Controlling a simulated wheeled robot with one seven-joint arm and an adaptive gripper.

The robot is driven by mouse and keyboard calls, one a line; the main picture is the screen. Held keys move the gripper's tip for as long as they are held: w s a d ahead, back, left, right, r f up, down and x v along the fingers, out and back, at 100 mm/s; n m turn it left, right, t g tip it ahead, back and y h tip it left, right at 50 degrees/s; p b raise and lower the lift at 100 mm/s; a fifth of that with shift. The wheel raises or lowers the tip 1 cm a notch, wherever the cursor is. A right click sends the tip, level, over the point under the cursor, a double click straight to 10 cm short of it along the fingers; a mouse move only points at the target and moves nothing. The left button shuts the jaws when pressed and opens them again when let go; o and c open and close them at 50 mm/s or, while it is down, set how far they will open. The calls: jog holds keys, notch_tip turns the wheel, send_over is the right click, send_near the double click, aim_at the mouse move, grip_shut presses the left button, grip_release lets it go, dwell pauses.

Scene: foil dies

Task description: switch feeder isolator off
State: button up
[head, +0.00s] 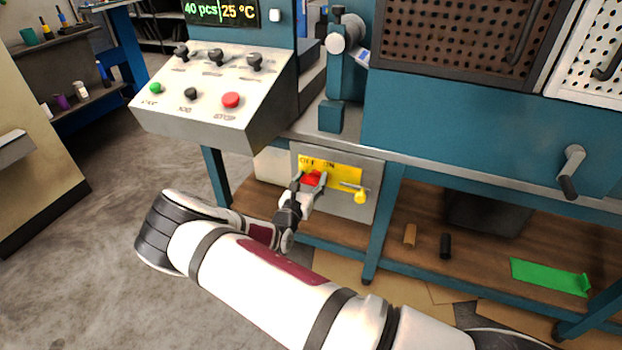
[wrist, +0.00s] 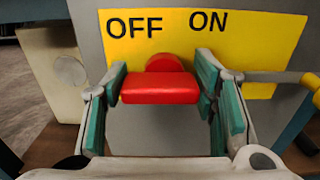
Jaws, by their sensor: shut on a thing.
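The feeder isolator is a red handle (head: 312,178) on a yellow plate (head: 345,176) marked OFF and ON, fixed to a grey box (head: 335,205) low on the blue machine. In the wrist view the red handle (wrist: 160,88) lies below and between the two words, its broad face toward the camera. My gripper (head: 311,181) is shut on it, one finger on its left and one on its right, as the wrist view (wrist: 162,78) also shows. I cannot tell exactly which mark the handle points to.
A yellow-ended rod (head: 360,196) sticks out just right of the handle. The control console (head: 215,95) overhangs at upper left, and a blue table leg (head: 384,225) stands right of the box. Small cylinders (head: 446,245) and a green sheet (head: 550,277) lie on the lower shelf.

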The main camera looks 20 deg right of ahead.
dwell(0.4)
jog(key=o, duration=1.2)
jog(key=shift+c, duration=0.2)
jog(key=v, duration=1.2)
